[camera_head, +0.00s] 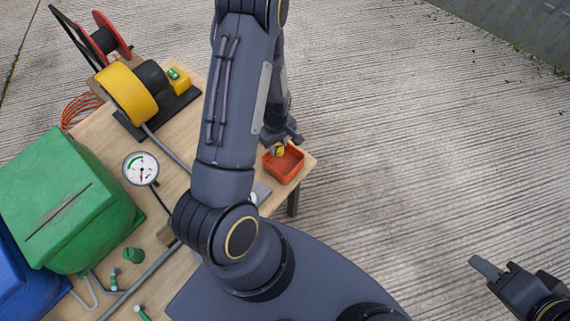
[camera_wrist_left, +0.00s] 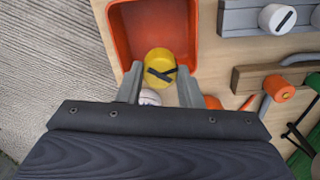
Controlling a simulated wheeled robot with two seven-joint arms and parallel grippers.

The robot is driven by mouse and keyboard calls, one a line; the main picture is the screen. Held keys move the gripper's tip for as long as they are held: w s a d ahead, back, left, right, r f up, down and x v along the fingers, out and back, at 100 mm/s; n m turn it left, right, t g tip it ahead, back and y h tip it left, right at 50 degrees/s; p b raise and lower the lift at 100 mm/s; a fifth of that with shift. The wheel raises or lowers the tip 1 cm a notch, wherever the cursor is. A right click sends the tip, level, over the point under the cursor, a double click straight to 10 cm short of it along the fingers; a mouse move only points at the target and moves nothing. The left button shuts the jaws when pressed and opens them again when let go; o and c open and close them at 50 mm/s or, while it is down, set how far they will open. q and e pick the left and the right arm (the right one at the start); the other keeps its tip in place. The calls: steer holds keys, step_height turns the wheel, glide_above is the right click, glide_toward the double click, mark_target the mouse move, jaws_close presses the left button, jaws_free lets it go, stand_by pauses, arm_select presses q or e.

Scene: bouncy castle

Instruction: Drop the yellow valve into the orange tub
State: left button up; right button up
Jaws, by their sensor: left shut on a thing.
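The yellow valve (camera_head: 279,150) has a round cap with a dark bar across it, seen in the left wrist view (camera_wrist_left: 160,62). My left gripper (camera_wrist_left: 160,88) is shut on it, with one finger on each side. The orange tub (camera_head: 287,167) is a square open box at the table's far right corner. In the left wrist view the tub (camera_wrist_left: 122,38) lies beyond the fingers, and the valve overlaps its near part. The height of the valve above the tub is hard to tell. My right gripper (camera_head: 484,268) is off the table at lower right; its jaw opening is unclear.
The wooden table (camera_head: 158,205) holds a green box (camera_head: 60,200), a yellow blower (camera_head: 128,92) and a gauge (camera_head: 140,168). White (camera_wrist_left: 277,18) and orange (camera_wrist_left: 279,88) knobs sit on racks beside the tub. Concrete floor right of the table is clear.

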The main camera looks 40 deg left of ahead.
arm_select(q)
step_height(320, 180, down, 2)
steer(key=shift+f+b, duration=0.15)
steer(key=shift+b, duration=0.35)
steer(key=o, duration=1.1)
steer(key=shift+c, duration=0.2)
steer(key=shift+s+r, duration=0.15)
steer(key=shift+r, duration=3.8)
